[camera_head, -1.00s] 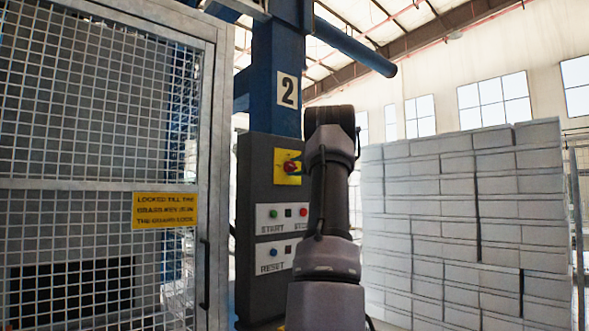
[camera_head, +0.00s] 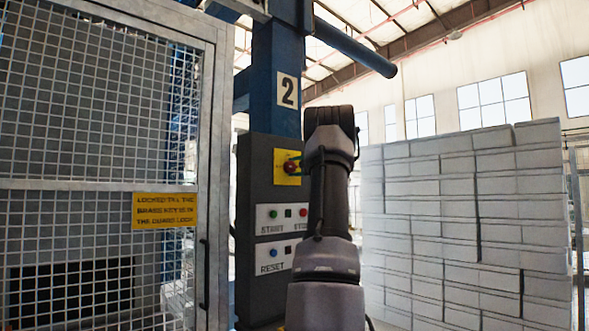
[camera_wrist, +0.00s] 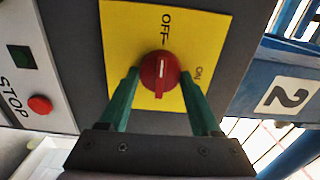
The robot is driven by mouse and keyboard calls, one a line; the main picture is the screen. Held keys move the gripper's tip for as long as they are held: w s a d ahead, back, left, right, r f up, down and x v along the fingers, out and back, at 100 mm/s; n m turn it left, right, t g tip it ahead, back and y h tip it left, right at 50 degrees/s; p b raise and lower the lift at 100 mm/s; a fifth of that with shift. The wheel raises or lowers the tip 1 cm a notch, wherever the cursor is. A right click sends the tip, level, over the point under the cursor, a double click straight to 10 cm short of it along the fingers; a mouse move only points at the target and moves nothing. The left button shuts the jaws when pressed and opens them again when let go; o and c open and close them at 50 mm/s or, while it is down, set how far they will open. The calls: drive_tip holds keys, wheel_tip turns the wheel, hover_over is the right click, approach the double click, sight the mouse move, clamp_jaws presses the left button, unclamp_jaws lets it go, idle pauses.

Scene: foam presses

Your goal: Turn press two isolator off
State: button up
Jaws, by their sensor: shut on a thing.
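The isolator is a round red knob (camera_wrist: 158,73) on a yellow plate (camera_wrist: 222,30) lettered OFF and ON. In the wrist view, the knob's white mark points up the picture, roughly toward OFF; ON is to the right. My gripper (camera_wrist: 160,74) has its two green fingers on either side of the knob and is shut on it. In the head view, the knob (camera_head: 291,168) sits on the dark control post (camera_head: 259,195) below the number 2 sign (camera_head: 287,89). My arm hides most of my gripper there.
START, STOP and RESET buttons sit on a white panel (camera_head: 270,241) below the isolator. A mesh guard door (camera_head: 100,187) stands at left with a yellow notice (camera_head: 165,210). A tall stack of pale blocks (camera_head: 460,220) fills the right.

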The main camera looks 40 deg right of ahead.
drive_tip(key=o, duration=1.4)
drive_tip(key=shift+c, duration=0.2)
drive_tip(key=shift+s, duration=0.15)
drive_tip(key=s, duration=1)
drive_tip(key=shift+s+d, duration=0.3)
drive_tip(key=shift+d, duration=0.1)
